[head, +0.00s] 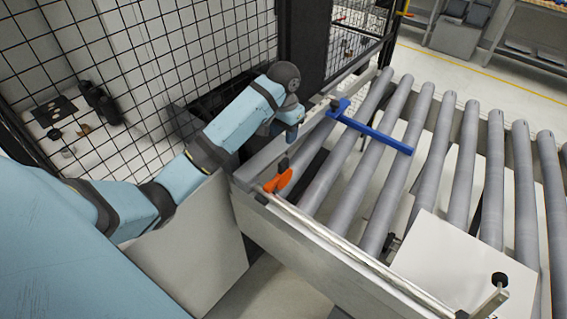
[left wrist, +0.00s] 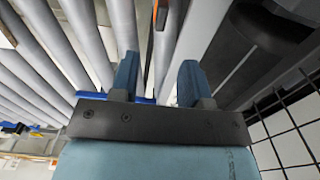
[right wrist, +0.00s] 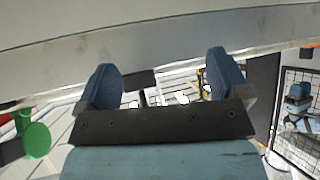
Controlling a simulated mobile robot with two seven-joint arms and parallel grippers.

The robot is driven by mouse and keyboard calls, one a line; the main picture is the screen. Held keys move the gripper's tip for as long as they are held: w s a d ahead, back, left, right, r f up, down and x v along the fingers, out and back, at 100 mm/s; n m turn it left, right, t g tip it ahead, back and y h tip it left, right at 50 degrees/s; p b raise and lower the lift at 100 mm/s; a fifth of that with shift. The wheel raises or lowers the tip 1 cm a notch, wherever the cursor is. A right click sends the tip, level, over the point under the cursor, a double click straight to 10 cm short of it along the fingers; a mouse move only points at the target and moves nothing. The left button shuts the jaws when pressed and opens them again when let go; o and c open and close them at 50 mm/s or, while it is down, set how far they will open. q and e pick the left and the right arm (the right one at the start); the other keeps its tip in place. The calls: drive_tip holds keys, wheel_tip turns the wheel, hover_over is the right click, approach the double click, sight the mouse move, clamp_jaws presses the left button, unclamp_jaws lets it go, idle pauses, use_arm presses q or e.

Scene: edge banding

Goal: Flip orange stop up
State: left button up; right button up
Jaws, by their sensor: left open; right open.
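The orange stop (head: 279,180) sits on the metal rail at the near left corner of the roller conveyor. It looks tilted to one side, low at the rail. In the left wrist view a small orange part (left wrist: 161,15) shows at the top, beyond the fingertips. My left gripper (head: 291,130) hangs over the conveyor's left end, above and behind the stop, apart from it. Its two blue fingers are open and empty in the left wrist view (left wrist: 158,75). My right gripper (right wrist: 163,82) is open and empty below a pale beam; the head view does not show it.
A blue bar (head: 371,131) lies across the grey rollers (head: 432,165). A metal rod (head: 345,257) runs along the conveyor's near edge. A white panel (head: 460,265) rests at lower right. A black mesh fence (head: 185,45) stands behind my left arm.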

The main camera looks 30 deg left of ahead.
sight(283, 160)
use_arm(q)
wheel_tip(283, 160, down, 14)
drive_tip(key=shift+a+r, duration=0.15)
drive_tip(key=shift+r, duration=0.05)
idle(0.4)
clamp_jaws()
